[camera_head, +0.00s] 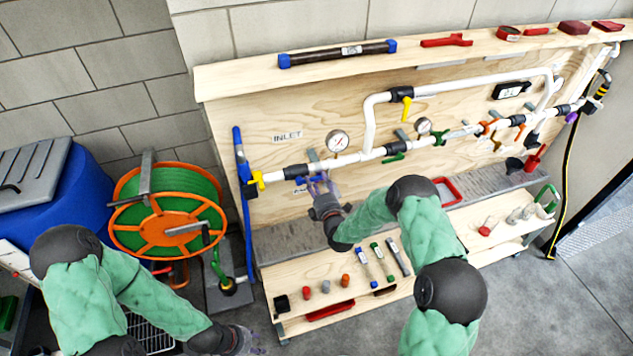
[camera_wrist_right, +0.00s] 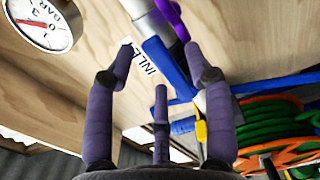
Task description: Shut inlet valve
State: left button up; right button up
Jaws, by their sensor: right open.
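The inlet valve has a blue lever handle (camera_head: 301,181) and sits on the white pipe near the INLET label (camera_head: 287,136). In the right wrist view the blue lever (camera_wrist_right: 166,66) slants from the pipe, between and beyond my fingers. My right gripper (camera_head: 322,185) is just beside the valve, in front of the board. Its purple fingers (camera_wrist_right: 160,75) are spread and nothing is held; I cannot tell whether any finger touches the lever. My left gripper (camera_head: 245,342) is low at the bottom edge, away from the pipes; its fingers are too unclear to read.
A pressure gauge (camera_head: 337,140) is on the pipe to the right of the valve. A yellow valve handle (camera_head: 257,181) and an upright blue pipe (camera_head: 243,170) are to the left. An orange hose reel (camera_head: 168,212) stands further left. A shelf (camera_head: 350,285) with small parts lies below.

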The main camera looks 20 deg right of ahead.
jog(key=shift+w, duration=0.25)
grip_shut()
pick_arm(q)
jog(key=shift+f, duration=0.1)
